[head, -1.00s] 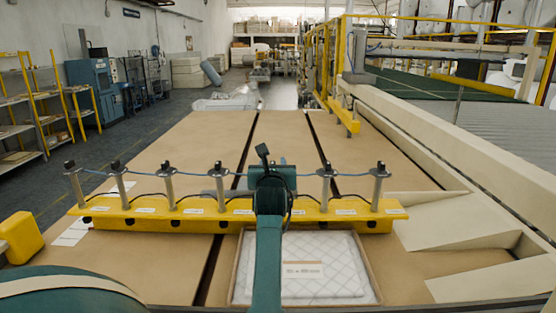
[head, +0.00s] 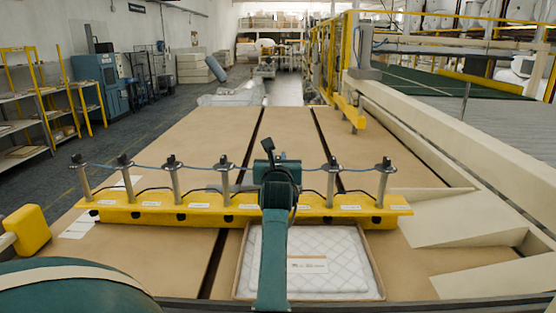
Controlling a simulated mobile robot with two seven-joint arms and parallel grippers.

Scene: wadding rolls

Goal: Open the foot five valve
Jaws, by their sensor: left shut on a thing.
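A long yellow bar (head: 115,214) lies across the brown table and carries a row of upright grey metal feet with dark valve tops, linked by a blue hose. The foot left of my gripper (head: 223,178) and the foot right of it (head: 330,180) show clearly. The teal arm comes up through the middle of the head view, and my left gripper (head: 280,170) is at the bar, at the fifth place from the left. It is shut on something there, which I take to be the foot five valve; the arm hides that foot. A dark lever-like part (head: 267,147) shows above the gripper. My right gripper is not in view.
A tray with a white quilted pad (head: 340,262) and a label lies in front of the bar. A yellow block (head: 27,230) is at the left. Cream wedge-shaped panels (head: 460,220) line the right side. The brown table (head: 200,140) behind the bar is clear.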

